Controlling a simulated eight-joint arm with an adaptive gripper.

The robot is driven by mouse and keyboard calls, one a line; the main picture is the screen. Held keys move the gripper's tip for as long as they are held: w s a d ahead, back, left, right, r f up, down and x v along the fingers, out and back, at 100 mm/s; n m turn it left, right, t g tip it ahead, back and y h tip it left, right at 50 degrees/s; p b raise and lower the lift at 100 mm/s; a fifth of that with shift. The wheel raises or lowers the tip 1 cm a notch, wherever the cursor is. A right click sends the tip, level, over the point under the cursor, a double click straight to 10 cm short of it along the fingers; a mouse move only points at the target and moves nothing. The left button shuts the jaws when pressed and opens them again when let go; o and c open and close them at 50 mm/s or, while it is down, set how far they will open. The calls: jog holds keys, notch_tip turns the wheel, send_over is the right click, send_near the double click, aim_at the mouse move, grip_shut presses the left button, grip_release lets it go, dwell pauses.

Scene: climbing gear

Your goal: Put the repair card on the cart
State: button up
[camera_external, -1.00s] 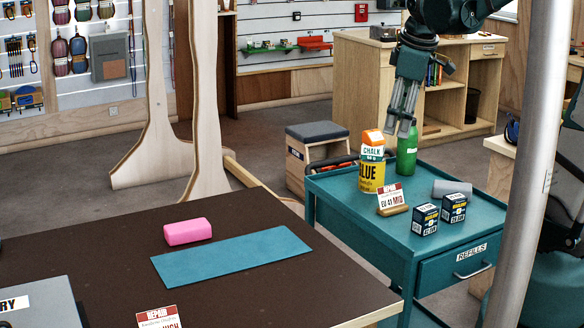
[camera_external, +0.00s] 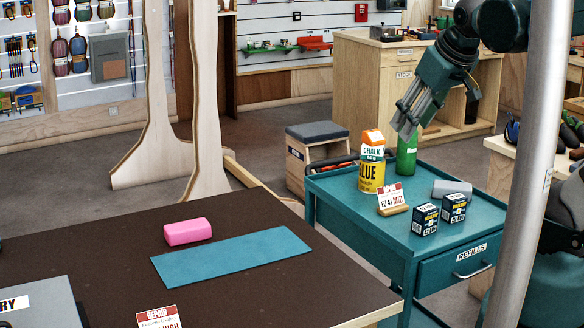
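A red-and-white repair card (camera_external: 390,194) stands in a small wooden holder on the teal cart (camera_external: 345,205); it reads "EU 41 MID". A second red-and-white repair card (camera_external: 158,319) shows at the bottom edge of the picture, at the front of the dark table, partly cut off; its text ends in "HIGH". My gripper (camera_external: 405,128) is in the air above the back of the cart, tilted down to the left, near the green bottle. No object shows in it. I cannot tell how far its fingers are apart.
The cart also bears a yellow glue can (camera_external: 371,178) with an orange-topped chalk container (camera_external: 372,146) above it, a green bottle (camera_external: 406,158), two dark boxes (camera_external: 425,219) and a grey block (camera_external: 452,188). A pink block (camera_external: 187,231) and teal mat (camera_external: 230,256) lie on the dark table (camera_external: 110,230).

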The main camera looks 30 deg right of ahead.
jog(key=shift+s+a+f+m+t, duration=0.1)
jog(key=shift+s+a+m+t, duration=0.1)
jog(key=shift+s+m, duration=0.3)
jog(key=shift+s+a+m+t, duration=0.2)
jog(key=shift+s+m, duration=0.1)
jog(key=shift+s, duration=0.3)
jog(key=shift+f+b, duration=1.85)
